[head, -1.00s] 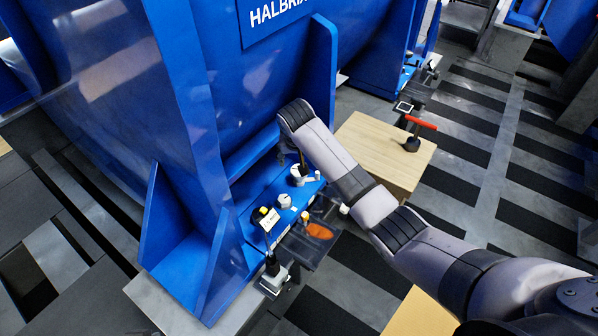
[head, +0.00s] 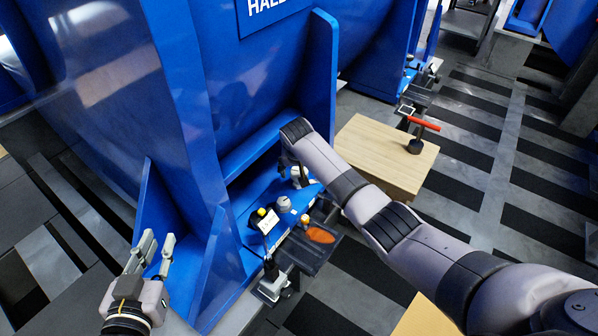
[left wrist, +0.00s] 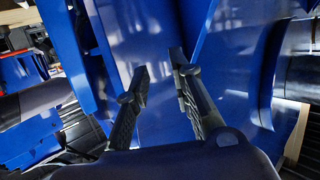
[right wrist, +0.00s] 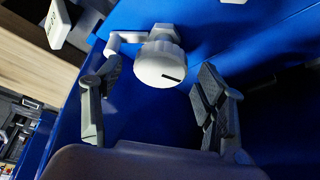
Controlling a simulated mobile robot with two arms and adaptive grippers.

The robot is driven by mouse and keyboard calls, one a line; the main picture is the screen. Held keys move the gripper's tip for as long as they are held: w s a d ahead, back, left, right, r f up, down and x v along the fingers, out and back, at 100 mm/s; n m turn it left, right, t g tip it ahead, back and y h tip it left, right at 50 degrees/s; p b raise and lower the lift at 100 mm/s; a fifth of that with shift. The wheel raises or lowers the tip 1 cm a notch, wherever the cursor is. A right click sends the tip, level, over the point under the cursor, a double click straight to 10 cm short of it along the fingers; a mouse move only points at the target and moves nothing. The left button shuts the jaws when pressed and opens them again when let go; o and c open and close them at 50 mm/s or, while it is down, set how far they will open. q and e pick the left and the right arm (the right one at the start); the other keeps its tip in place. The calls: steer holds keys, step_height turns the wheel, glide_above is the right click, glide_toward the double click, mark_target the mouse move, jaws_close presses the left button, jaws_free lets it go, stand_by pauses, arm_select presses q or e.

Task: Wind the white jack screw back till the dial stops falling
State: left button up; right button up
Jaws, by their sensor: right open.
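The white jack screw has a round, ridged head (right wrist: 160,64) with a dark mark, seen in the right wrist view just beyond my right gripper (right wrist: 158,85). That gripper is open, with one finger on each side below the head, and I see no contact. In the head view the right gripper (head: 298,176) is over the blue foot, and its wrist and fingers partly hide the screw. My left gripper (head: 153,250) is open and empty beside the blue housing, and its spread fingers show in the left wrist view (left wrist: 160,85). A small pale-faced gauge (head: 268,222) stands on the foot; its reading is illegible.
A grey-white knob (head: 283,203) sits near the gauge. A dark tray (head: 312,250) with an orange item lies beside the foot. A wooden block (head: 375,150) bears a red-handled tool (head: 424,124). The blue motor housing (head: 120,100) and its ribs bound the left.

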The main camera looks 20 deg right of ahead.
arm_select(q)
steer(key=shift+w+d+r+t, duration=0.15)
steer(key=shift+r+t, duration=0.15)
steer(key=shift+r, duration=0.2)
arm_select(e)
steer(key=shift+f, duration=0.2)
steer(key=c, duration=1.1)
steer(key=shift+c, duration=0.2)
